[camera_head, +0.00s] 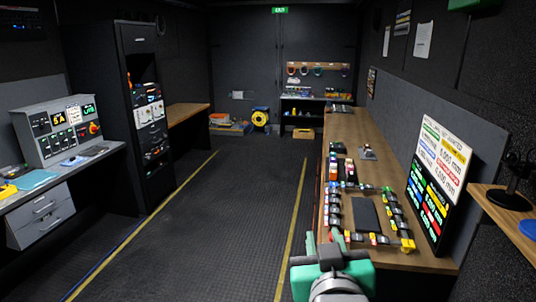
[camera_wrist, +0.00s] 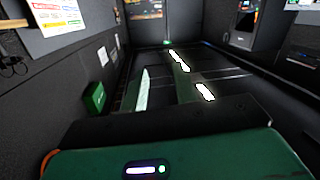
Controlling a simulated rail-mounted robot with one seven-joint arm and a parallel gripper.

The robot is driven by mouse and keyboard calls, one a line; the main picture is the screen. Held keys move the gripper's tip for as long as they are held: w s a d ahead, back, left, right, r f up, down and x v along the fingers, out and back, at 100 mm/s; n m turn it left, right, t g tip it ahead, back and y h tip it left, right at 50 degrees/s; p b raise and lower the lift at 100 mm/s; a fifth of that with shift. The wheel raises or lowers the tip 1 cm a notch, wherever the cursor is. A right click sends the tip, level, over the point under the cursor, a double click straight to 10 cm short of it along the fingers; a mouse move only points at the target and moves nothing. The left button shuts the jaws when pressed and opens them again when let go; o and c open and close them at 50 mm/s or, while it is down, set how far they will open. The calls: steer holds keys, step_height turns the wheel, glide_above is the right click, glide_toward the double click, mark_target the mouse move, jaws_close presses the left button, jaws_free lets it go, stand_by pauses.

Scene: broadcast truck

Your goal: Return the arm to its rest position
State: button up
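My gripper (camera_head: 323,238) is at the bottom of the head view, just left of the right-hand workbench's near end. Its green body and dark crosspiece show, with two short fingers standing apart. In the wrist view the two fingers (camera_wrist: 163,88) also stand apart, with nothing visible between them. The gripper appears open and empty. The wrist view looks down the length of the truck, tilted upward, with bright ceiling lights (camera_wrist: 178,60) in sight. Most of my arm is out of view.
The wooden workbench (camera_head: 345,121) on the right carries several small connectors and a dark pad (camera_head: 365,214). A display panel (camera_head: 436,177) stands at its right. A control desk (camera_head: 60,180) and tall rack (camera_head: 140,110) are on the left. The floor aisle (camera_head: 215,230) is clear.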

steer(key=s+a+r+t+y, duration=0.1)
steer(key=s+a+r+t, duration=0.3)
steer(key=s+a+r, duration=0.4)
steer(key=s+a+r+t+y, duration=0.1)
steer(key=s+a+r+t, duration=0.35)
steer(key=s+r, duration=0.55)
step_height(320, 180, up, 20)
steer(key=p, duration=2.1)
steer(key=shift+s+a+r+y, duration=0.25)
steer(key=shift+y, duration=0.15)
